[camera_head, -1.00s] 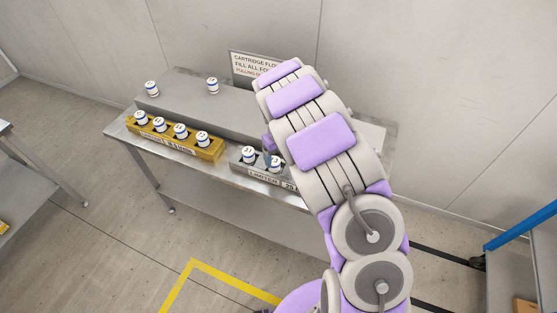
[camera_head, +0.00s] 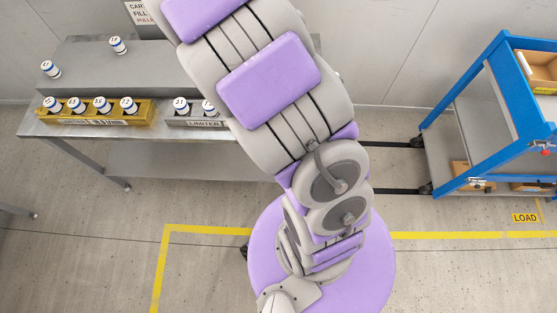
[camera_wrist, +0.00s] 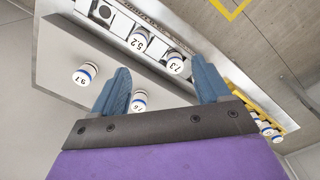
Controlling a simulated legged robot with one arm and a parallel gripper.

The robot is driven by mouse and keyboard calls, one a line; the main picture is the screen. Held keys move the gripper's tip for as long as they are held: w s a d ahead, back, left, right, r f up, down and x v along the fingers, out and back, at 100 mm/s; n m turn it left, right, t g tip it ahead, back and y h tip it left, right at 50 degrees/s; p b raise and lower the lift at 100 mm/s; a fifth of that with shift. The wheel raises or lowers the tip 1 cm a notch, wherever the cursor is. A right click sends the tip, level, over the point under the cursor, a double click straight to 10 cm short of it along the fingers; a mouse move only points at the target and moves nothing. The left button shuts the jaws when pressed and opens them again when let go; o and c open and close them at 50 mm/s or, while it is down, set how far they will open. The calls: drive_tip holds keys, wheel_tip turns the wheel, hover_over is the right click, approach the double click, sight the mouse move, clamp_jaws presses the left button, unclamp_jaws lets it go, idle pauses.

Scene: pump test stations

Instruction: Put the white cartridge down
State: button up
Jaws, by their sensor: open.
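My gripper (camera_wrist: 161,66) is open, its two blue fingers spread in the wrist view; my arm hides it in the head view. White cartridges with blue bands stand below it. One marked 7.6 (camera_wrist: 138,101), partly hidden beside the left finger, and one marked 9.1 (camera_wrist: 85,73) stand on the raised shelf (camera_head: 85,75). No cartridge appears gripped. Which one the task means cannot be told.
A yellow rack (camera_head: 95,119) holds several cartridges at the left of the steel bench (camera_head: 75,132). Two cartridges (camera_head: 118,45) stand on the shelf's left part. A blue-framed cart (camera_head: 470,75) with boxes stands at right. Yellow lines (camera_head: 205,229) mark the open floor.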

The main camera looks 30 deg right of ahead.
drive_tip(key=s+a+r+m, duration=0.1)
drive_tip(key=s+r, duration=0.2)
drive_tip(key=s, duration=1.3)
drive_tip(key=s+a+r+g, duration=0.1)
drive_tip(key=s+r, duration=0.3)
drive_tip(key=s, duration=1.3)
drive_tip(key=shift+s+a+m+g, duration=0.15)
drive_tip(key=shift+a+m+g, duration=0.15)
drive_tip(key=shift+m, duration=0.1)
drive_tip(key=shift+d, duration=0.1)
